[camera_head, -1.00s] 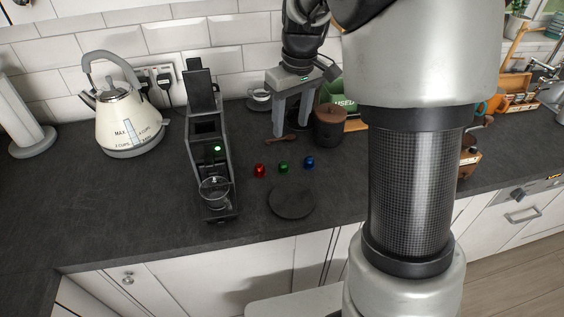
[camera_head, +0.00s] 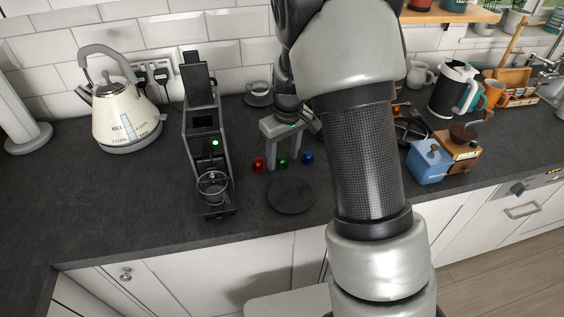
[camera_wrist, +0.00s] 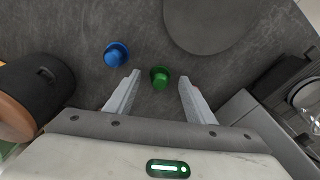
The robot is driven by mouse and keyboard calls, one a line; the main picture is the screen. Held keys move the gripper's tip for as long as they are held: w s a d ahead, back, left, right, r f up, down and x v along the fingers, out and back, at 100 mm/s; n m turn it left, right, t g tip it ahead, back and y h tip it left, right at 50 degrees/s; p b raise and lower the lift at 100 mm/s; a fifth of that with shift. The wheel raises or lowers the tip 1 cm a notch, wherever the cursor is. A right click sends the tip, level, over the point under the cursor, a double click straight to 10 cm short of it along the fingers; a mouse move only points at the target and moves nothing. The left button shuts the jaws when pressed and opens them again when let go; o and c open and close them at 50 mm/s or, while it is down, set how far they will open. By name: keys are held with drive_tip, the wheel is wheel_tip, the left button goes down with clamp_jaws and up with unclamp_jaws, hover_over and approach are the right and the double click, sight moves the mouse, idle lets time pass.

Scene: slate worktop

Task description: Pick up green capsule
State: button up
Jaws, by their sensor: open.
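The green capsule (camera_head: 282,161) stands on the dark worktop between a red capsule (camera_head: 258,165) on its left and a blue capsule (camera_head: 308,158) on its right. In the wrist view the green capsule (camera_wrist: 159,77) lies between the lines of my two fingers, near their tips, and the blue capsule (camera_wrist: 116,54) is outside them. My gripper (camera_wrist: 158,84) is open and points down. In the head view my gripper (camera_head: 284,160) is right at the green capsule, its fingers partly in front of it. I cannot tell its exact height. The red capsule is mostly hidden in the wrist view.
A coffee machine (camera_head: 202,140) with a glass cup (camera_head: 212,186) stands left of the capsules. A dark round disc (camera_head: 291,196) lies in front of them. A dark canister with a brown lid (camera_wrist: 40,88) is close to my gripper. A kettle (camera_head: 124,118) stands far left.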

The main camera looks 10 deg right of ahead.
drive_tip(key=shift+f, duration=0.2)
drive_tip(key=c, duration=1.1)
drive_tip(key=shift+c, duration=0.2)
drive_tip(key=shift+r, duration=0.1)
